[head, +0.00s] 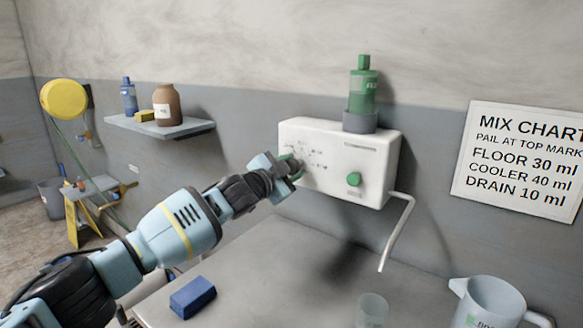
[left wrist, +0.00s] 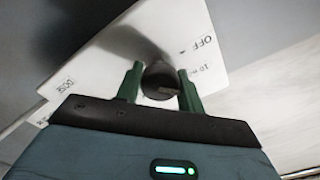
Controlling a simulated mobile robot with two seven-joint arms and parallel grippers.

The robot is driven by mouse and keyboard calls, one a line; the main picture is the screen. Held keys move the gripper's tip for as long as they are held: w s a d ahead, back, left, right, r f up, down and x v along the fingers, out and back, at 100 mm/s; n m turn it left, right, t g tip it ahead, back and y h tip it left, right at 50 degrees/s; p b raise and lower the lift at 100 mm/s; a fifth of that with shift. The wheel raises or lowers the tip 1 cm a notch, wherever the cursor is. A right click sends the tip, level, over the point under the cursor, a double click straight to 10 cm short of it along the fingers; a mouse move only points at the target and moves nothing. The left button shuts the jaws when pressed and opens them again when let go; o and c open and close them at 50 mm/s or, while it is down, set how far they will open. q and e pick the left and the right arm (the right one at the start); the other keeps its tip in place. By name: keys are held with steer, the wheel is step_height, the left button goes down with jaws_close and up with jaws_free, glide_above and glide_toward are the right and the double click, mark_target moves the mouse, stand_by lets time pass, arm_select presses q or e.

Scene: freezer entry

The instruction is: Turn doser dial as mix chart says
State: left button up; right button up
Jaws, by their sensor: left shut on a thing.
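The white doser box (head: 345,148) is on the wall, with a green bottle (head: 363,92) upside down or seated on top and a green button (head: 354,179) on its front. My left gripper (head: 290,168) is at the left part of its face. In the left wrist view its green fingers are shut on the dark round dial (left wrist: 160,78), one on each side. "OFF" and "10 m…" are printed beside the dial; which mark it points to I cannot tell. The mix chart (head: 520,160) reads floor 30 ml, cooler 40 ml, drain 10 ml, pail at top mark. My right gripper is not in view.
A bent spout (head: 397,230) hangs from the box over the grey counter (head: 290,265). A clear cup (head: 372,310), a white jug (head: 490,303) with a partly cut-off label and a blue block (head: 192,297) stand there. A wall shelf (head: 160,128) holds bottles.

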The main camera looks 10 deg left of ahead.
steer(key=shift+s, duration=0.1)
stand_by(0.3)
arm_select(q)
steer(key=o, duration=1)
steer(key=shift+s, duration=0.1)
steer(key=p+v, duration=0.1)
steer(key=v, duration=0.6)
steer(key=shift+s+a, duration=0.25)
steer(key=shift+s, duration=0.05)
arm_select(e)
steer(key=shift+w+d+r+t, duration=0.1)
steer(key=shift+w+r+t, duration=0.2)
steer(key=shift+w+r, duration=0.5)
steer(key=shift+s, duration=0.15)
